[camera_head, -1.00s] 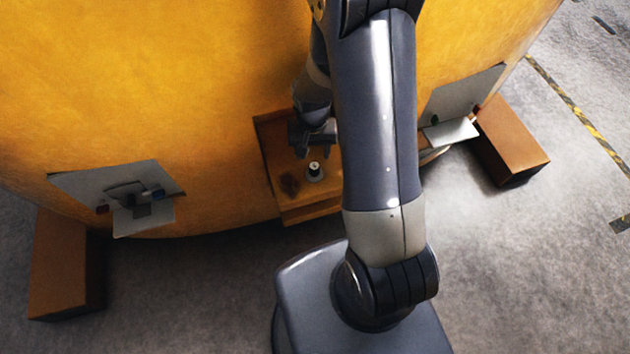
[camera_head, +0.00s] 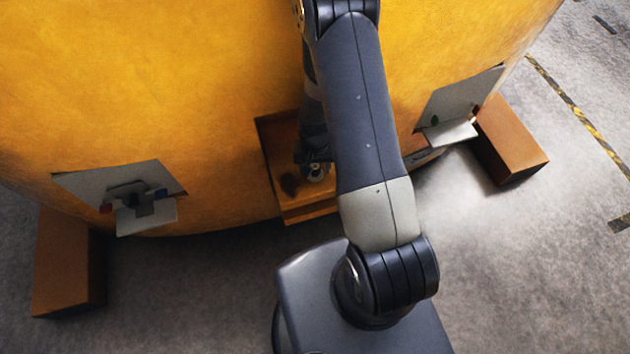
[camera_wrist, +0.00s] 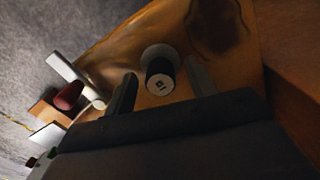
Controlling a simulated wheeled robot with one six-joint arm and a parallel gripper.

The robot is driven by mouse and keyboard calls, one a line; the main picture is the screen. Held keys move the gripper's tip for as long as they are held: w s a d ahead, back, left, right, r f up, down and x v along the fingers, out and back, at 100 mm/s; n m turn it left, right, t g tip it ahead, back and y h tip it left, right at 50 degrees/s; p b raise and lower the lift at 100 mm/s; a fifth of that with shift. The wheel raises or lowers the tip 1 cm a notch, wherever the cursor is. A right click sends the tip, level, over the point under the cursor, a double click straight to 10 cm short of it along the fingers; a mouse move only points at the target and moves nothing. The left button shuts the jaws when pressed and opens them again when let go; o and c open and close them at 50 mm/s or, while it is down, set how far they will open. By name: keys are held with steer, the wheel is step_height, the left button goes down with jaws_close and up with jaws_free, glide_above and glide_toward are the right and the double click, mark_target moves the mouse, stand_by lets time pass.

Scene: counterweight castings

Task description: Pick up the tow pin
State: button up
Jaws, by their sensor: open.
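The tow pin (camera_wrist: 160,82) shows in the wrist view as a short dark cylinder with a pale, marked top, standing in a light round collar (camera_wrist: 158,54) on the orange ledge. My gripper (camera_wrist: 163,84) is open, with one finger on each side of the pin. I cannot tell whether either finger touches it. In the head view the tow pin (camera_head: 315,172) is mostly hidden under my gripper (camera_head: 314,168), which is down in the recess of the yellow casting.
The recess (camera_head: 307,213) has side walls and a front lip. Grey plates with small shelves are on the casting at left (camera_head: 120,185) and right (camera_head: 458,100). Brown blocks stand at left (camera_head: 68,265) and right (camera_head: 510,145). A dark stain (camera_wrist: 215,25) marks the ledge.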

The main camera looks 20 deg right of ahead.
steer(key=shift+f, duration=0.15)
steer(key=shift+c, duration=0.4)
jaws_close()
stand_by(1.0)
